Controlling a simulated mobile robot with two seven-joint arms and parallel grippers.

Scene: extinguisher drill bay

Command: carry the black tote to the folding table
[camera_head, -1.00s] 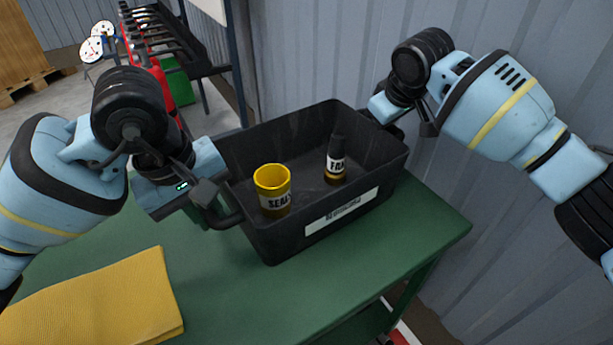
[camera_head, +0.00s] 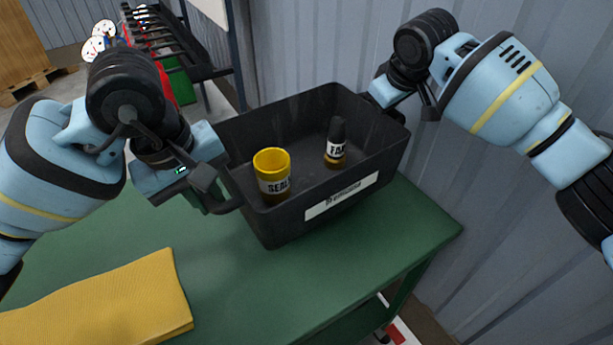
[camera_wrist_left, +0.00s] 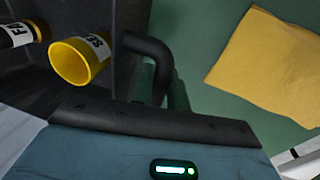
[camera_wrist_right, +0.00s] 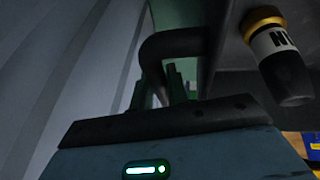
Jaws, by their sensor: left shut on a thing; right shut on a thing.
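I cannot identify a separate folding table.
The green table (camera_head: 235,290) holds a folded yellow cloth (camera_head: 105,300) at its near left. A grey corrugated wall (camera_head: 540,220) stands close on the right. A black rack (camera_head: 205,65) stands at the back. A wooden pallet (camera_head: 35,85) lies on the floor at far left.

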